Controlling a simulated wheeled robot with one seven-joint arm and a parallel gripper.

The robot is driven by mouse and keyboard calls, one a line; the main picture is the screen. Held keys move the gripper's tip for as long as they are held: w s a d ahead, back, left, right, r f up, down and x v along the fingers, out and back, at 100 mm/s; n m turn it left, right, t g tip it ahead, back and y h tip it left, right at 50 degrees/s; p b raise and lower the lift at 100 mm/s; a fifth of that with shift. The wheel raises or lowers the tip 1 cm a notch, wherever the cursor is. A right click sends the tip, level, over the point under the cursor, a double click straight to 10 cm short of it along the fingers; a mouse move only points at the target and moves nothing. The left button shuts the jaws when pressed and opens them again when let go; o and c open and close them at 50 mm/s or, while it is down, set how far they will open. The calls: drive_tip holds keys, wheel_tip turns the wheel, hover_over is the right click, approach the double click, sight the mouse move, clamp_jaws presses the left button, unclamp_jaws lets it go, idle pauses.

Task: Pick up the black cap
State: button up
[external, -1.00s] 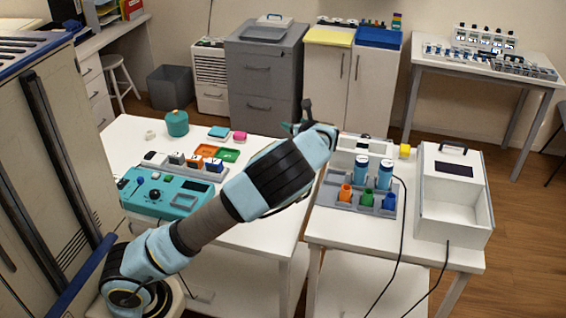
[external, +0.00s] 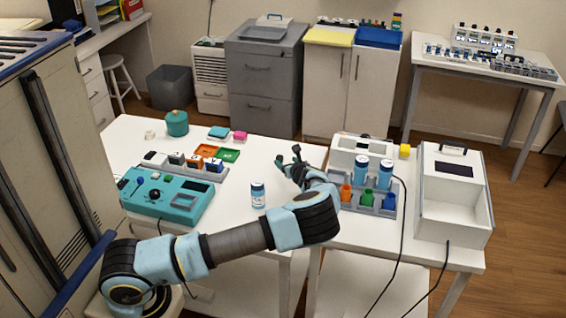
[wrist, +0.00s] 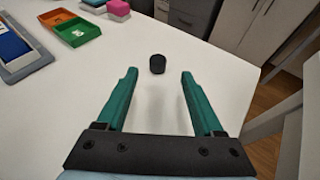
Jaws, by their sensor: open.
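The black cap (wrist: 157,63) is a small dark cylinder on the white table (wrist: 165,30). In the wrist view it lies just beyond my fingertips, centred in the gap between them. My gripper (wrist: 158,76) is open and empty, with a green finger on each side. In the external view my gripper (external: 288,158) is low over the right part of the white table. I cannot make out the cap clearly there.
A blue-capped bottle (external: 258,194) stands on the table left of my wrist. A teal device (external: 165,194) and the orange (external: 206,150) and green (external: 228,155) trays are further left. A grey rack (external: 340,205) with bottles stands to the right.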

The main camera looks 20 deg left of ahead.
sight(281, 158)
drive_tip(key=p+x, duration=0.1)
drive_tip(key=x, duration=0.3)
drive_tip(key=shift+w+a+p, duration=0.2)
drive_tip(key=shift+a+p, duration=0.2)
drive_tip(key=shift+a, duration=0.05)
drive_tip(key=shift+w+a+f, duration=0.2)
drive_tip(key=shift+w+f, duration=0.1)
drive_tip(key=shift+w, duration=0.05)
clamp_jaws()
